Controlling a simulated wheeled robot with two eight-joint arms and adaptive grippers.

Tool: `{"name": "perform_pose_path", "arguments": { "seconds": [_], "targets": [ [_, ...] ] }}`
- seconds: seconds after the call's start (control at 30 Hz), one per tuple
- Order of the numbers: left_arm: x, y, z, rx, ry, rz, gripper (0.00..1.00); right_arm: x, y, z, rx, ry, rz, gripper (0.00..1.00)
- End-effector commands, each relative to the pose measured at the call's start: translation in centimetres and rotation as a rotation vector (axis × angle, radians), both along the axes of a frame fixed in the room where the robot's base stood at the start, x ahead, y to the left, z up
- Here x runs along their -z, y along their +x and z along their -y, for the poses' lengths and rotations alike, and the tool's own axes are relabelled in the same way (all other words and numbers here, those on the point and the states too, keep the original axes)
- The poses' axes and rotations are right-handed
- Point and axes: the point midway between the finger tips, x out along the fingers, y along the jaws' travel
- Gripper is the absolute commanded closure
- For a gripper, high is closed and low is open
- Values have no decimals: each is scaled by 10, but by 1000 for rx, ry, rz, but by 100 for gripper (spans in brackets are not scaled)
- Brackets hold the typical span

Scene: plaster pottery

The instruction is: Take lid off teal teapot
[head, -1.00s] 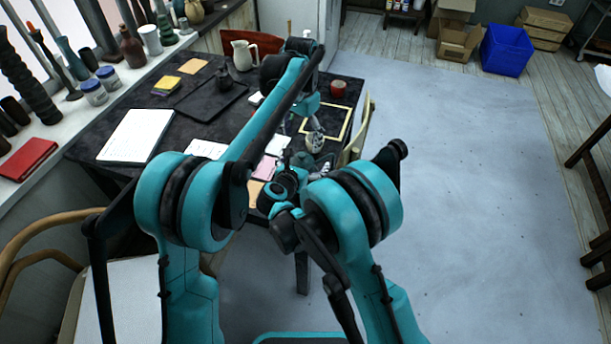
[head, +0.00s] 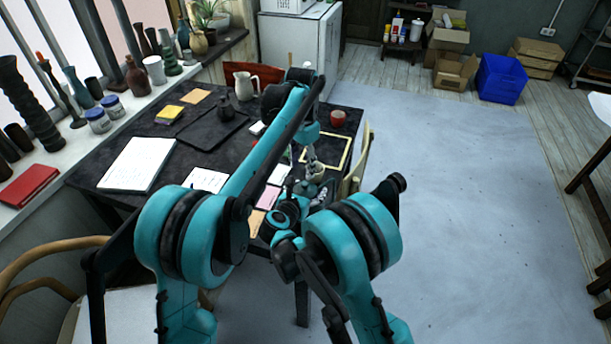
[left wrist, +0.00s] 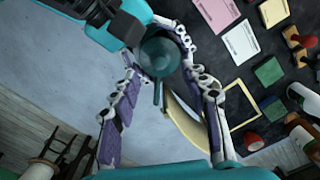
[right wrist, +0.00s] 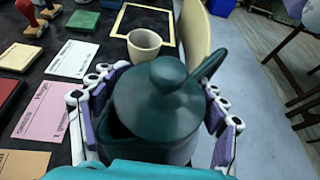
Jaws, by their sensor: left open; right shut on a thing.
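The teal teapot fills the middle of the right wrist view, with its rounded body (right wrist: 165,148) and its lid (right wrist: 158,92) with a knob on top. The lid sits on the body. A curved teal part sticks up at its upper right. My right gripper (right wrist: 158,86) is shut on the teapot body, one finger on each side. In the head view, my arms partly hide the teapot.
A cream cup (right wrist: 144,43) stands close behind the teapot. A yellow frame (head: 343,160), cards (right wrist: 74,58) and stamps lie on the dark table (head: 160,175). A chair (right wrist: 195,38) stands at the table's edge. Open floor (head: 460,200) lies to the right.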

Motion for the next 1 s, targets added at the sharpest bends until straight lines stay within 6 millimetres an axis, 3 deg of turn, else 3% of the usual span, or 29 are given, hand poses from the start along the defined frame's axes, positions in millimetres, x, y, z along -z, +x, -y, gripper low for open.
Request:
{"name": "perform_pose_path", "arguments": {
  "seconds": [0.4, 0.6, 0.77, 1.0],
  "targets": [
    [-44, 4, 7, 837, 0, 0, 54, 1, 0, 0, 1, -1, -1, 79],
    [-53, 4, 8, 1042, 0, 0, 54, 1, 0, 0, 1, -1, -1, 79],
    [-43, 4, 8, 1076, 0, 0, 54, 1, 0, 0, 1, -1, -1, 79],
    [1, 4, 8, 1074, 0, 0, 54, 1, 0, 0, 1, 0, -2, 79]
  ]
}}
